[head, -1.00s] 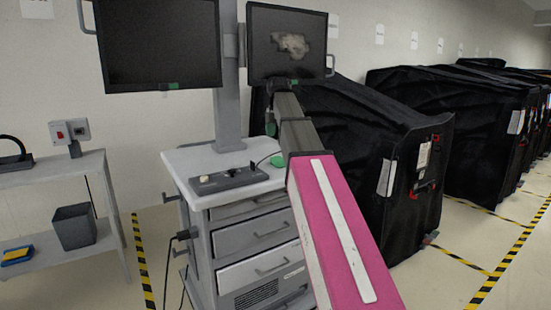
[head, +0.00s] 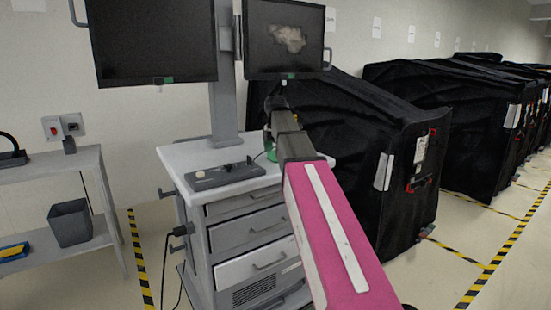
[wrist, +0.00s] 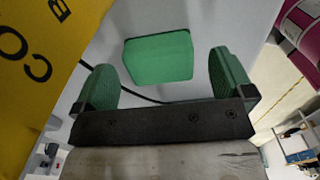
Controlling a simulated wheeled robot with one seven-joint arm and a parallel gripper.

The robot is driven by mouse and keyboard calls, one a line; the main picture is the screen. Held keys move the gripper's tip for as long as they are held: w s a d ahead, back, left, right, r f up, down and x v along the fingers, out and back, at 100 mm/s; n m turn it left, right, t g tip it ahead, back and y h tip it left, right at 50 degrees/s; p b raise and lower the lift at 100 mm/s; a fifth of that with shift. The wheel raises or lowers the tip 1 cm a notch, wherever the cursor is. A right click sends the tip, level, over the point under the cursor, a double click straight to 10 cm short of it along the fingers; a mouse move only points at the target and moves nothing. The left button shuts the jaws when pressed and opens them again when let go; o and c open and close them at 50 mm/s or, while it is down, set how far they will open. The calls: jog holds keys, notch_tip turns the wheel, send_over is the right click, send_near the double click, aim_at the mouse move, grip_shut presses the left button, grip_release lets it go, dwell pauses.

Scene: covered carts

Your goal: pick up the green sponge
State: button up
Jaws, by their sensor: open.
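The green sponge (wrist: 157,58) lies on the pale top of the grey drawer cart (wrist: 210,25). In the head view the sponge (head: 271,154) shows as a small green patch near the back right of the cart top (head: 180,158), partly hidden by my arm. My gripper (wrist: 162,66) is open, with one green-padded finger on each side of the sponge in the wrist picture. The gripper is above the sponge and nothing is between the pads. In the head view the gripper (head: 268,138) is mostly hidden behind my arm.
A dark control box (head: 225,176) sits left of the sponge, and a cable (wrist: 135,95) runs beside it. A monitor pole (head: 226,115) rises from the cart's back. A black covered cart (head: 345,150) stands close on the right.

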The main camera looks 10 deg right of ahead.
jog(key=shift+f, duration=0.8)
jog(key=c, duration=1.1)
jog(key=shift+r, duration=0.1)
jog(key=shift+r, duration=0.5)
jog(key=r, duration=0.3)
jog(key=shift+a+r, duration=0.15)
jog(key=shift+a, duration=0.1)
jog(key=s+a+r, duration=0.1)
jog(key=a+r, duration=0.1)
jog(key=a, duration=0.1)
jog(key=s+a+r, duration=0.2)
jog(key=a, duration=0.1)
jog(key=s+a+r, duration=0.2)
jog(key=a, duration=0.2)
jog(key=shift+r, duration=0.25)
jog(key=shift+o, duration=0.8)
